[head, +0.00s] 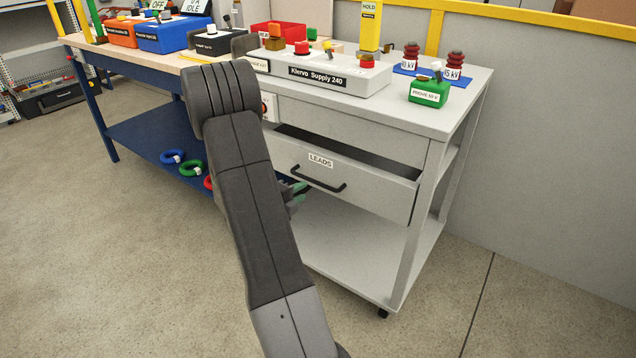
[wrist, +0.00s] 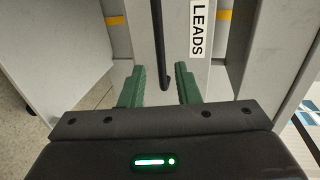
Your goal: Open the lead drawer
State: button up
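The lead drawer (head: 345,178) is a light grey drawer labelled LEADS in a grey wheeled cart. It stands partly pulled out, with a dark gap showing above its front. Its black bar handle (head: 318,180) also shows in the wrist view (wrist: 161,40), running down the drawer front beside the LEADS label. My gripper (wrist: 161,85) has two green fingers set apart, with nothing held between them. The lower end of the handle lies in line with the gap between the fingers; I cannot tell its depth between them. In the head view my arm hides most of the gripper.
The cart top carries a Klervo Supply 240 unit (head: 320,77), a green box (head: 429,92) and dark red insulators. A blue bench (head: 130,125) with coloured rings on its lower shelf stands to the left. Concrete floor is clear in front of the cart.

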aim_at(316, 183)
jog(key=x, duration=0.9)
jog(key=shift+w+b, duration=0.1)
jog(key=shift+b, duration=0.3)
grip_shut()
